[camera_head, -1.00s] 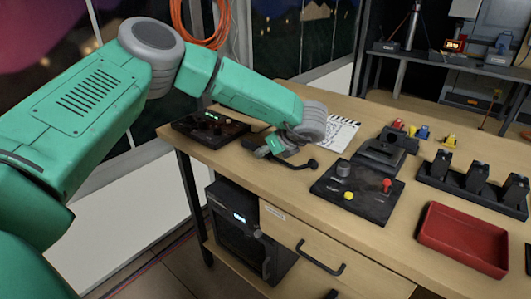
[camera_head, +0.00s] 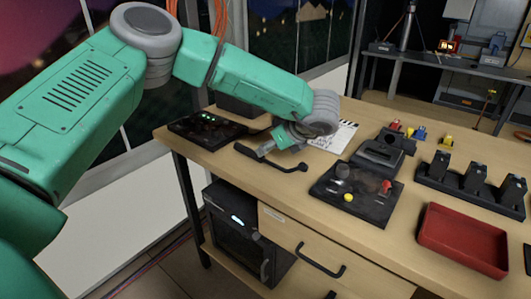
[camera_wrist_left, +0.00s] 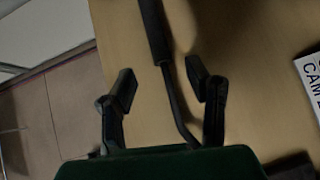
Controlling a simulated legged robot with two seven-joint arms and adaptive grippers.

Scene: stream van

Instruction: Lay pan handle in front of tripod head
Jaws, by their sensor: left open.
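The pan handle (camera_head: 270,157), a black rod with a thick grip and a knob at its right end, lies on the wooden table near its front left edge. The black tripod head (camera_head: 376,153) stands on the table farther right, behind a control box. My left gripper (camera_head: 280,140) is open, low over the table just behind the handle. In the left wrist view the handle (camera_wrist_left: 155,32) runs through the space between the spread fingers (camera_wrist_left: 160,84); I cannot tell whether they touch it. My right gripper is not in view.
A control box (camera_head: 330,188) with knobs sits in front of the tripod head. A red tray (camera_head: 462,240) and a black battery rack (camera_head: 475,184) are at right. Bare table lies around the handle.

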